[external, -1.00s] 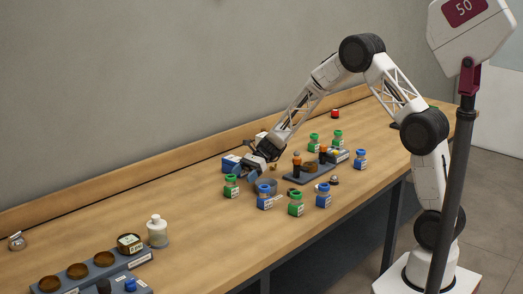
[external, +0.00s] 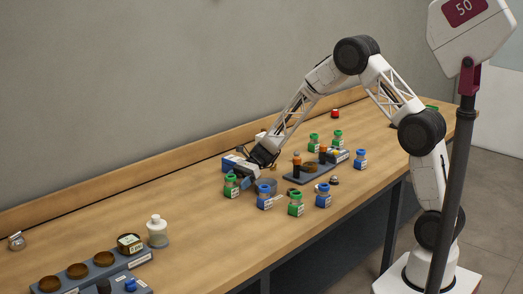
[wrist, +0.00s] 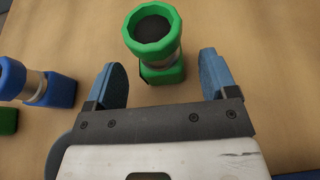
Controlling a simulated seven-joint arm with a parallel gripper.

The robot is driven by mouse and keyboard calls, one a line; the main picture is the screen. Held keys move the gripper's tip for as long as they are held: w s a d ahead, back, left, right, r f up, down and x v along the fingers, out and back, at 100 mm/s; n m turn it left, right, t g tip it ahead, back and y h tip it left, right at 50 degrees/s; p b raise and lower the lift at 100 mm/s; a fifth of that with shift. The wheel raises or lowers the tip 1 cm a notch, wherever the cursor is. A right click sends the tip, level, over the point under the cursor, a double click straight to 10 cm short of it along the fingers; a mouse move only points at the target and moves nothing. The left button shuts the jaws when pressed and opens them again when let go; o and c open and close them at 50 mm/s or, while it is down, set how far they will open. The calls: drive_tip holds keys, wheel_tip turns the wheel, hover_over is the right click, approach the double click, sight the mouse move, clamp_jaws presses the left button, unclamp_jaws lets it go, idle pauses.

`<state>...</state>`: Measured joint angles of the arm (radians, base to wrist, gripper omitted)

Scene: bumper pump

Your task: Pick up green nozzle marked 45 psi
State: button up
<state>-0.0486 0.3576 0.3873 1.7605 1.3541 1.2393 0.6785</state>
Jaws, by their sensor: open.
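A green nozzle (wrist: 152,42) with a clear middle and a dark round opening stands upright in the wrist view, just ahead of and between the spread blue fingertips of my gripper (wrist: 160,68). In the external view, a green nozzle (external: 231,186) with a white label stands just left of my gripper (external: 248,175), which is low over the bench. Other green nozzles stand on the bench, one at the front (external: 296,204) and two farther back (external: 314,143) (external: 338,138). My gripper is open and empty. The pressure markings are too small to read.
Blue nozzles stand close by, one at the front (external: 264,197), another to its right (external: 323,195); one shows left in the wrist view (wrist: 48,86). A grey tray with small parts (external: 308,172) lies behind them. The bench to the left (external: 195,205) is clear.

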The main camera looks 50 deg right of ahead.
sight(231, 187)
drive_tip(key=shift+x, duration=1.75)
drive_tip(key=c, duration=1.1)
